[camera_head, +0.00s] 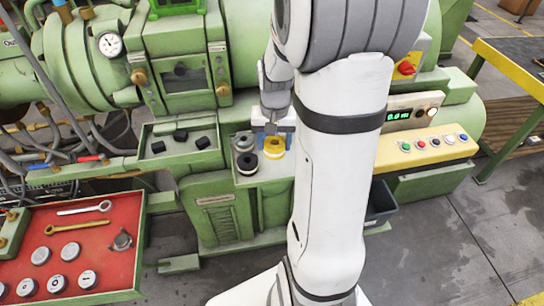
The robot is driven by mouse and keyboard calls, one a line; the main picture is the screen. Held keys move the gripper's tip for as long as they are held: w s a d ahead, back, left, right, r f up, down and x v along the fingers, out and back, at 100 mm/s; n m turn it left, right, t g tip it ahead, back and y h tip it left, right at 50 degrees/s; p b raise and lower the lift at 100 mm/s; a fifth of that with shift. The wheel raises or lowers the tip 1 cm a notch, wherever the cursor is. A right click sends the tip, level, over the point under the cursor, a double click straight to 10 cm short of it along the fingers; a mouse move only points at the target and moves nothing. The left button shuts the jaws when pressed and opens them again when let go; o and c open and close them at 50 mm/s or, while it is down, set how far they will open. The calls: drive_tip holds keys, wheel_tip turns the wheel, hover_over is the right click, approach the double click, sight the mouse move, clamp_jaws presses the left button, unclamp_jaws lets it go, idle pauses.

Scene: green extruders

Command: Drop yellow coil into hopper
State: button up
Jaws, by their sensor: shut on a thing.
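The yellow coil (274,147) is at the right side of a small grey tray on the green machine. My gripper (273,128) points down directly over it and is shut on it; the fingertips are small and partly hidden here. I cannot tell whether the coil is touching the tray or just clear of it. A grey coil (244,141) and a black-and-grey coil (247,163) stand just left of it. I cannot make out the hopper for certain; my white arm covers much of the machine's middle.
A green tray with black blocks (181,135) is left of the coils. A red tool tray (75,250) with wrenches and round parts is at lower left. A control panel (428,148) with coloured buttons is right of my arm. Open floor (450,230) lies at lower right.

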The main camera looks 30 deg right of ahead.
wheel_tip(320, 180, down, 3)
drive_tip(key=shift+r, duration=0.1)
drive_tip(key=shift+f, duration=2.15)
drive_tip(key=shift+f, duration=0.25)
drive_tip(key=o, duration=0.7)
drive_tip(key=shift+r, duration=0.1)
drive_tip(key=shift+o, duration=0.2)
